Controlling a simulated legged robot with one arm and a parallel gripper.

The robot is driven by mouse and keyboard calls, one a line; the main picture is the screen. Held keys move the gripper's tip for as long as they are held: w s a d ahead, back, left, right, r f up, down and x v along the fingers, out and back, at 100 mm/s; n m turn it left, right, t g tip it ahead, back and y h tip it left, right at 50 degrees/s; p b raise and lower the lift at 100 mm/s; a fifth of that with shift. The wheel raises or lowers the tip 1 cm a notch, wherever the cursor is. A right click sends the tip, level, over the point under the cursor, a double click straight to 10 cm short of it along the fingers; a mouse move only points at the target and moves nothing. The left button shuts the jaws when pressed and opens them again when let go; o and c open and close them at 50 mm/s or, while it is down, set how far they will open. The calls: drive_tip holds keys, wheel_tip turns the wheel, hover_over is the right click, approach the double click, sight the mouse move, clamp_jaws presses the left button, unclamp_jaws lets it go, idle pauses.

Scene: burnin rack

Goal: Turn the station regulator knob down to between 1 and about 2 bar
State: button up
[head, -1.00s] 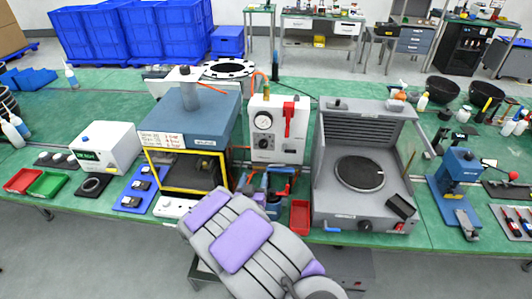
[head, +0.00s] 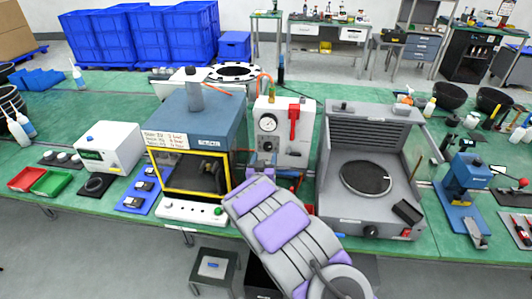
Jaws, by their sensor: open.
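The station regulator is a white upright panel (head: 297,148) on the green bench, in the middle of the head view. It carries a round white pressure gauge (head: 268,123); the needle is too small to read. A small dark knob (head: 267,145) sits just below the gauge. My grey and purple arm reaches up from the bottom right. My gripper (head: 262,168) is in front of the lower part of the panel, a little below the knob. It is open, and its fingers look apart from the knob, though the depth is hard to judge.
A red lever (head: 294,121) is on the panel right of the gauge. A blue-grey press with a yellow-framed opening (head: 222,179) stands close on the left. A grey machine with a round dark plate (head: 366,177) stands on the right.

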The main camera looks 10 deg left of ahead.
sight(267, 148)
drive_tip(key=w, duration=0.4)
drive_tip(key=shift+d+f+b, duration=0.1)
drive_tip(key=shift+d+b, duration=0.1)
drive_tip(key=shift+b, duration=0.15)
drive_tip(key=shift+w, duration=0.45)
drive_tip(key=shift+c, duration=0.3)
drive_tip(key=c, duration=1)
drive_tip(key=shift+a+r, duration=0.1)
drive_tip(key=shift+r, duration=0.1)
